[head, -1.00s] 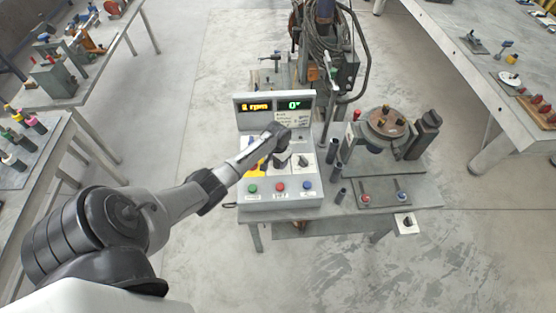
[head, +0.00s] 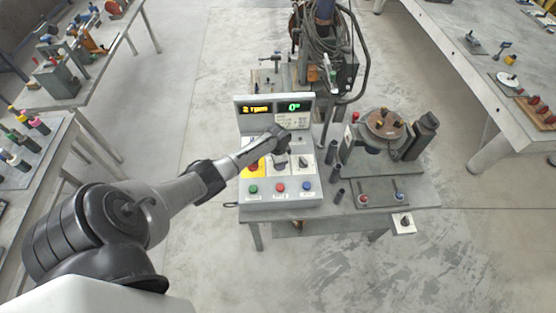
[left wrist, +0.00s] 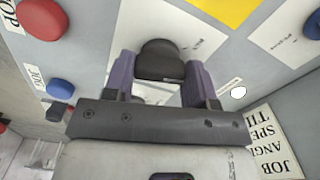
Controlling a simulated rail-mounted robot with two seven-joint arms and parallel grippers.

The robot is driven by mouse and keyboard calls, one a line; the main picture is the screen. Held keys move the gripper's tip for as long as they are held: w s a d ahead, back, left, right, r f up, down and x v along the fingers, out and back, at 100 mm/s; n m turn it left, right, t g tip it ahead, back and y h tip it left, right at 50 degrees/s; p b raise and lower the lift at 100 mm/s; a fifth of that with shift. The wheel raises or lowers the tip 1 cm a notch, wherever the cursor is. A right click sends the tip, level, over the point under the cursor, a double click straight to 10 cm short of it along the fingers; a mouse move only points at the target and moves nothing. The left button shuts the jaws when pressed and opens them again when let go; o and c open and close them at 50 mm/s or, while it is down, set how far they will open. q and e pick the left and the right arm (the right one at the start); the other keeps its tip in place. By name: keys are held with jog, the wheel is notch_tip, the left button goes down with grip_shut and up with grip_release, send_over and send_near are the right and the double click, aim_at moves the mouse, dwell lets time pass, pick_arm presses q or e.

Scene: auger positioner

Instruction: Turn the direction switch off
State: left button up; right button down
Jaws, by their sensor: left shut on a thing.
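The control box (head: 245,197) stands on the bench, with a row of green, red and blue buttons along its front. My left gripper (head: 281,150) comes in from the left over the middle of its panel. In the left wrist view, its two purple-grey fingers (left wrist: 162,82) are closed on either side of a black knob (left wrist: 160,57) on a white label plate. The label is mostly hidden, so I cannot read it or the knob's setting. Another dark knob (head: 303,160) sits to the right on the panel. My right gripper is not in view.
Two displays (head: 275,108) at the back of the box show an rpm reading and 0°. A yellow plate (head: 254,170) lies left of the held knob. A round turntable (head: 385,125) stands on the right of the bench, with dark upright tubes (head: 338,170) between.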

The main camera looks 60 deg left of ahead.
pick_arm(q)
jog(key=shift+m, duration=1.3)
jog(key=o, duration=0.9)
jog(key=shift+r, duration=0.1)
jog(key=shift+r+p, duration=0.65)
jog(key=shift+r, duration=6.15)
